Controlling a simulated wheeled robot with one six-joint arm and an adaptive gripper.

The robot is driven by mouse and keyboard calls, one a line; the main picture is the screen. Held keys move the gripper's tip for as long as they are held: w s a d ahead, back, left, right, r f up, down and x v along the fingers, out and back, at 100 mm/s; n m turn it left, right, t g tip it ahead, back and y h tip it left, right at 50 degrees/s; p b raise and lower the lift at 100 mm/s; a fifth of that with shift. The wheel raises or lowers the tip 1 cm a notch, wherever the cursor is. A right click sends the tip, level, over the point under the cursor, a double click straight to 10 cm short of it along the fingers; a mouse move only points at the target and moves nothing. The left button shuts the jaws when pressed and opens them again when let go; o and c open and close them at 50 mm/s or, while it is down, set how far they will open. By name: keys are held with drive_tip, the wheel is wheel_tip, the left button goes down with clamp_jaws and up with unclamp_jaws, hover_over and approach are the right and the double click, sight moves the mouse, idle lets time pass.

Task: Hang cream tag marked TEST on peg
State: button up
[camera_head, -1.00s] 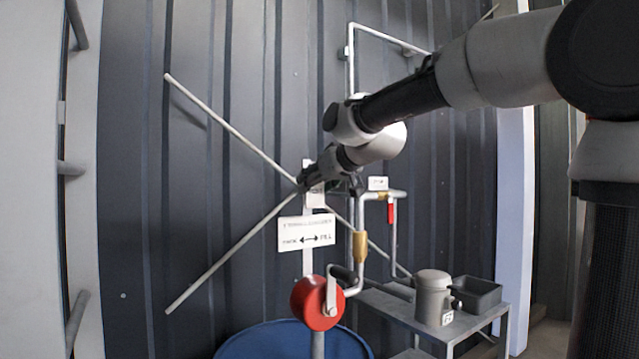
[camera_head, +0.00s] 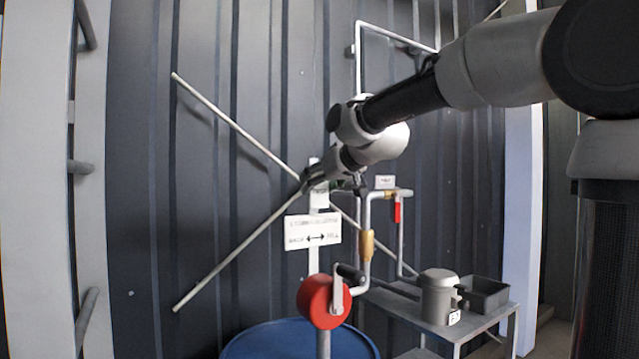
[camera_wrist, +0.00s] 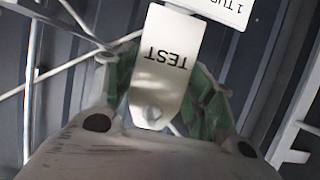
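The cream tag marked TEST (camera_wrist: 166,62) fills the middle of the wrist view, its lettering upside down. A small rounded nub, which looks like the peg end (camera_wrist: 151,113), shows at the tag's end nearest my gripper; I cannot tell for sure that it passes through the tag. In the head view the tag (camera_head: 319,198) hangs flat at the upper white post, just below my gripper (camera_head: 318,182). In the wrist view my gripper (camera_wrist: 160,95) has its green fingers spread, one on each side of the tag. The fingers look open, not pinching it.
A white sign with a double arrow (camera_head: 313,231) is below the tag. A red crank wheel (camera_head: 325,301) stands above a blue drum (camera_head: 290,342). Bent pipes (camera_head: 366,215) run close on the right. A grey stand (camera_head: 470,328) holds a pump body (camera_head: 438,292) and dark tray (camera_head: 484,295).

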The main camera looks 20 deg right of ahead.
drive_tip(key=shift+o, duration=1)
drive_tip(key=v, duration=1.2)
drive_tip(key=s+d+f+m+g+h, duration=0.15)
drive_tip(key=s+f, duration=0.25)
drive_tip(key=f, duration=0.4)
drive_tip(key=s+d+f+g, duration=0.2)
drive_tip(key=s+f+g, duration=0.15)
drive_tip(key=f, duration=0.35)
drive_tip(key=s+d+f+m+g+h, duration=0.1)
drive_tip(key=s+d+f, duration=0.3)
drive_tip(key=s+f, duration=0.3)
drive_tip(key=s+d+f+m+g+h, duration=0.1)
drive_tip(key=s+d+f+g, duration=0.1)
drive_tip(key=s+d+f, duration=0.2)
drive_tip(key=s+f, duration=0.3)
drive_tip(key=s, duration=0.4)
drive_tip(key=shift+d+f+g+h, duration=0.25)
drive_tip(key=shift+f+g+h, duration=0.05)
drive_tip(key=shift+h, duration=0.05)
